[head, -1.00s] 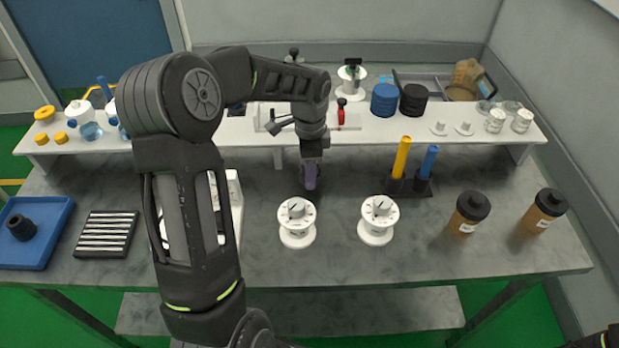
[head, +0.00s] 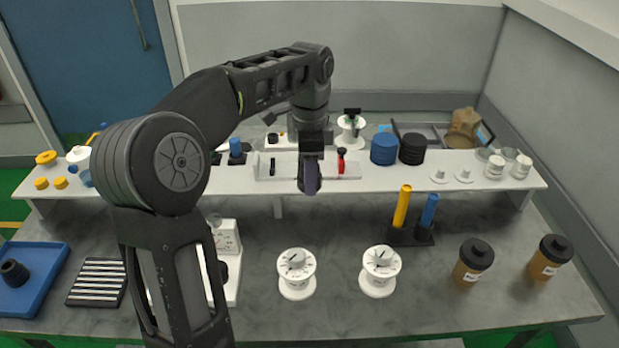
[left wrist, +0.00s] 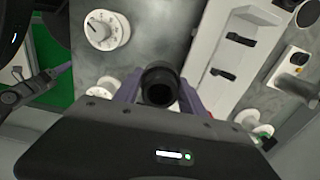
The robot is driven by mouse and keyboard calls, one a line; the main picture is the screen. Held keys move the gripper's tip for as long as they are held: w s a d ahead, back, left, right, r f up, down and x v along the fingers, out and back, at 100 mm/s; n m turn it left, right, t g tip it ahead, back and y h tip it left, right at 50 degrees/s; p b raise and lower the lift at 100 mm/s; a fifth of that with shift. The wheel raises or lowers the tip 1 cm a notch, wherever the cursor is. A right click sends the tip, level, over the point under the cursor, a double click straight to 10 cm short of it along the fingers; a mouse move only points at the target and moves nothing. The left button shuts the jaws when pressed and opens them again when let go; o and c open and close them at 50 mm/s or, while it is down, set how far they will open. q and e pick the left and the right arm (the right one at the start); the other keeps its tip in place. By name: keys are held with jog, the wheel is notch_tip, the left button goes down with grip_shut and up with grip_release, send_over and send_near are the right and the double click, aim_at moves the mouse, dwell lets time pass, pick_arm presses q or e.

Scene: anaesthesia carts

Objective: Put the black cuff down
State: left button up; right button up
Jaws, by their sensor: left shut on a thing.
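My left gripper (head: 311,188) has purple fingers and hangs pointing down in front of the white shelf in the head view. In the left wrist view its fingers (left wrist: 158,92) are shut on a black cuff (left wrist: 158,76), a short round tube with an open end. The cuff is hidden in the head view. A similar black ring-shaped piece (head: 14,272) sits in the blue tray (head: 40,297) at the left of the table.
The raised white shelf (head: 400,185) carries a red-topped piece (head: 341,158), blue discs (head: 384,149), black discs (head: 413,148) and white jars. Two white dials (head: 296,273), yellow and blue tubes and brown bottles (head: 473,260) stand in front.

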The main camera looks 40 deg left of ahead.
dwell(0.4)
pick_arm(q)
jog(key=w+d+f+n, duration=0.2)
jog(key=d+n, duration=0.3)
jog(key=d, duration=0.3)
jog(key=w+d+f+n, duration=0.2)
jog(key=d+f+n, duration=0.3)
jog(key=d, duration=0.4)
jog(key=shift+f, duration=0.25)
jog(key=shift+d, duration=0.1)
